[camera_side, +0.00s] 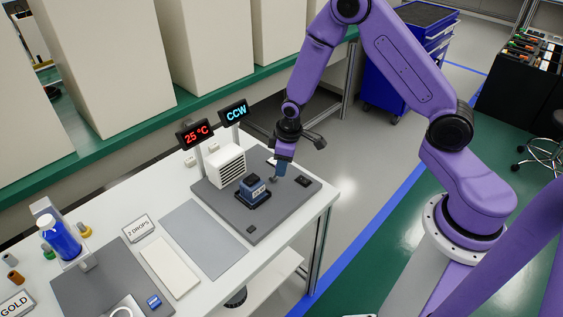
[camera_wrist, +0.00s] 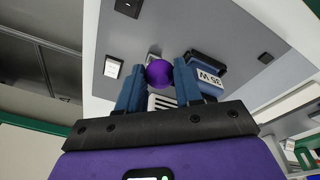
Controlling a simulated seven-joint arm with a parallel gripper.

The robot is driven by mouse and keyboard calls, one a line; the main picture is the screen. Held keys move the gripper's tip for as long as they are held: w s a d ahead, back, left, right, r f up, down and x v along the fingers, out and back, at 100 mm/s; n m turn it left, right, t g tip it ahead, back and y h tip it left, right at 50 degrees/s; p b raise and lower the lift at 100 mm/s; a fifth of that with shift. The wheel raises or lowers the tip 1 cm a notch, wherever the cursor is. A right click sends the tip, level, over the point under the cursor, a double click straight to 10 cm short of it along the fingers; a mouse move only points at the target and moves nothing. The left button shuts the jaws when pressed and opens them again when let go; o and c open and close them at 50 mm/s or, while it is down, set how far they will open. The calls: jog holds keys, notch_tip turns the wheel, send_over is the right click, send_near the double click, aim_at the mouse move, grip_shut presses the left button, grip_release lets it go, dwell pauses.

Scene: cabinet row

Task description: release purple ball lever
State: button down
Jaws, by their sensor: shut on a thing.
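The purple ball lever's ball (camera_wrist: 159,72) shows in the wrist view between my two blue fingers. My gripper (camera_side: 280,169) is shut on it, one finger on each side, over the right part of the dark grey plate (camera_side: 228,213). In the side view the ball is hidden by the fingers or too small to make out. The lever's stem and base are mostly hidden.
A blue block labelled "35 W" (camera_wrist: 208,77) stands close beside the fingers. A white vented box (camera_side: 227,165) and displays reading "25 °C" (camera_side: 195,134) and "CCW" (camera_side: 235,113) stand behind it. A flat grey mat (camera_side: 203,238) lies to the left.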

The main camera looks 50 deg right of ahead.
jog(key=c, duration=0.8)
grip_release()
jog(key=shift+o, duration=0.2)
jog(key=shift+r, duration=0.1)
notch_tip(320, 180, up, 17)
jog(key=s, duration=0.2)
jog(key=shift+s+d, duration=0.25)
jog(key=shift+s, duration=0.1)
